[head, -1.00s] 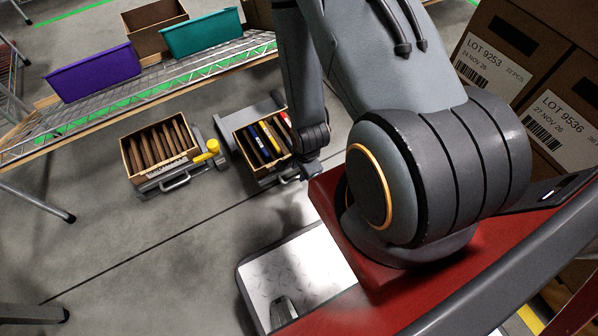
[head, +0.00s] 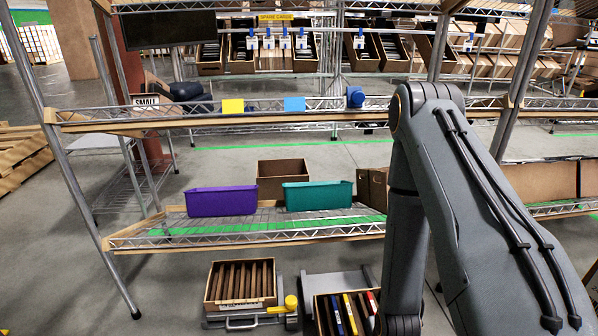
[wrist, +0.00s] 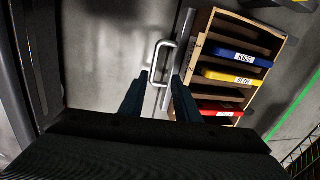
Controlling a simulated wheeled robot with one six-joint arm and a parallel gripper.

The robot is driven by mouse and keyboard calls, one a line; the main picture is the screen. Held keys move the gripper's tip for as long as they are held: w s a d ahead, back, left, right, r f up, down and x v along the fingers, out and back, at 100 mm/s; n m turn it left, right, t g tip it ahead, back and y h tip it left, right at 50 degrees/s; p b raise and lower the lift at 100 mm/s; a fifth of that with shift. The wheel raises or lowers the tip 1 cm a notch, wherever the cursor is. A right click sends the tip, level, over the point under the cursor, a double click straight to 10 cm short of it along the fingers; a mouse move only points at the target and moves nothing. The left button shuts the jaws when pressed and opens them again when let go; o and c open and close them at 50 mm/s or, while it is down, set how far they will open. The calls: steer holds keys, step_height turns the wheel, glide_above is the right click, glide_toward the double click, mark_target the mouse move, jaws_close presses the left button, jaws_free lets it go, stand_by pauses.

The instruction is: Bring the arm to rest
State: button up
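My gripper (wrist: 160,100) shows in the wrist view with its two dark fingers apart and nothing held between them. A silver handle (wrist: 158,62) lies beyond the fingertips; I cannot tell its distance, but no grip on it shows. To the right of the fingers is a tilted carton (wrist: 197,45) with blue, yellow and red labelled items. In the head view my arm (head: 430,150) rises at the right and folds down again. Its lower end is near the same carton (head: 318,312) at the bottom edge, and my gripper is hidden there.
A wire shelf (head: 150,238) ahead carries a purple bin (head: 222,201), a teal bin (head: 318,196) and a brown box (head: 283,178). Below it sits another carton (head: 212,285) with brown dividers beside a yellow knob (head: 291,302). The floor at left (head: 60,250) is clear.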

steer(key=w+a+r+n, duration=0.2)
steer(key=a+r+n, duration=0.45)
steer(key=r, duration=0.45)
steer(key=w+a+r+n, duration=0.3)
steer(key=a+r+n, duration=0.2)
steer(key=a+r, duration=0.45)
steer(key=s+a+r+n+g+y, duration=0.1)
steer(key=s+a+r+n, duration=0.3)
steer(key=s+r+n, duration=0.5)
steer(key=s+a+r+n+g, duration=0.1)
steer(key=s+a+r+n, duration=0.25)
steer(key=s+r, duration=0.65)
steer(key=d+r+m+p, duration=0.2)
steer(key=d+r+p, duration=0.4)
steer(key=r+p, duration=0.3)
steer(key=w+d+r+m+p, duration=0.1)
steer(key=d+r+m+p, duration=0.1)
steer(key=d+r+p, duration=0.5)
steer(key=w+d+r+m+h+p, duration=0.1)
steer(key=d+r+m+p, duration=0.2)
steer(key=d+r+p, duration=0.4)
step_height(320, 180, up, 6)
steer(key=p, duration=0.9)
steer(key=shift+w+r, duration=0.25)
